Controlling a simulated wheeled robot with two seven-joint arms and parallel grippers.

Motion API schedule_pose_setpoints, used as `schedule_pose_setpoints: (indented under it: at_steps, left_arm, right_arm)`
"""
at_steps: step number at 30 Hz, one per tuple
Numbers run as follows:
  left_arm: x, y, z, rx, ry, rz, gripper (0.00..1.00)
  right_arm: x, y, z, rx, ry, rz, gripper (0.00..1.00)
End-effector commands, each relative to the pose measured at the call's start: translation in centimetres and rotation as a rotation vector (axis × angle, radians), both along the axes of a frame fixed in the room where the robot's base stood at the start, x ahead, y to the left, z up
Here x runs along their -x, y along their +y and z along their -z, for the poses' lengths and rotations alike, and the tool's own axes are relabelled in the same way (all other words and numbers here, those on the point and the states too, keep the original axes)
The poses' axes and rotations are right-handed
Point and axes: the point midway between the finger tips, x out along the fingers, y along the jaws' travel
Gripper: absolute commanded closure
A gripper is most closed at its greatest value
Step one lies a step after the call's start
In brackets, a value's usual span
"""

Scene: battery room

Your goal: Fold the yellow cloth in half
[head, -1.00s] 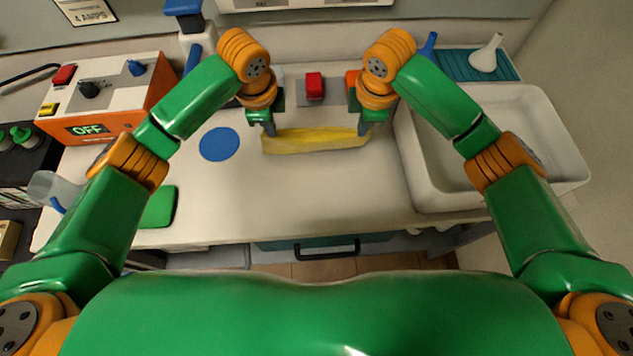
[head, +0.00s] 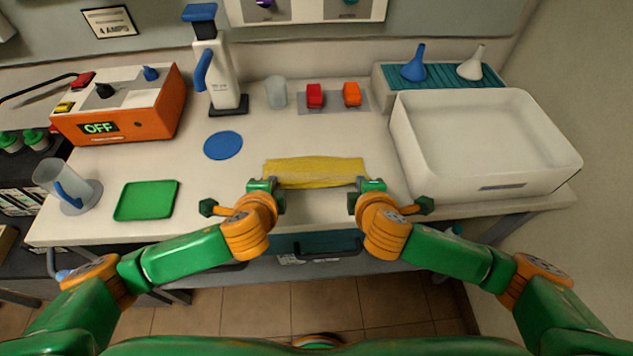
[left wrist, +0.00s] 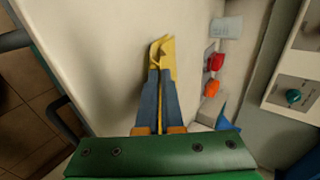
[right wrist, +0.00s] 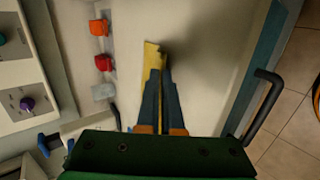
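The yellow cloth (head: 316,170) is a narrow band across the middle of the white worktop, towards its front. My left gripper (head: 268,186) is at its near left corner and my right gripper (head: 366,186) at its near right corner. In the left wrist view the fingers are together, with cloth (left wrist: 164,50) between and beyond the tips. In the right wrist view the fingers are also together, with cloth (right wrist: 151,62) at and past the tips. I cannot tell whether the cloth's near edge touches the worktop or how its layers lie.
A blue disc (head: 223,145) and a green tray (head: 146,200) lie left of the cloth. A white basin (head: 490,185) stands at the right. A clear cup (head: 276,93), red switch (head: 315,95) and orange switch (head: 352,94) are behind. An orange charger (head: 150,120) stands at the left.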

Motion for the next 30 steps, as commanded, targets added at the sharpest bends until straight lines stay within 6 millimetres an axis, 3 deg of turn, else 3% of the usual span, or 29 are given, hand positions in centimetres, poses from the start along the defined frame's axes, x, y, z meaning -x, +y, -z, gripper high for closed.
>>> schedule_pose_setpoints:
  at_steps: [11,12,17,26,30]
  left_arm:
    - [0.0,0.0,0.3,0.000,-0.053,-0.002,1.00]
    - [0.0,0.0,0.3,0.000,-0.053,-0.002,0.86]
    - [0.0,0.0,0.4,-0.001,-0.052,-0.001,0.45]
    - [0.0,0.0,0.3,0.000,-0.052,-0.002,0.45]
    - [0.6,-0.1,-2.1,0.003,-0.056,0.000,0.45]
  right_arm:
    - [0.0,0.0,0.3,0.003,-0.053,-0.001,1.00]
    - [0.0,0.0,0.3,0.003,-0.053,-0.001,0.86]
    - [0.0,0.0,0.3,0.003,-0.052,0.000,0.45]
    - [0.0,0.0,0.3,0.003,-0.052,0.000,0.45]
    - [0.6,0.0,-2.1,-0.001,-0.056,-0.001,0.45]
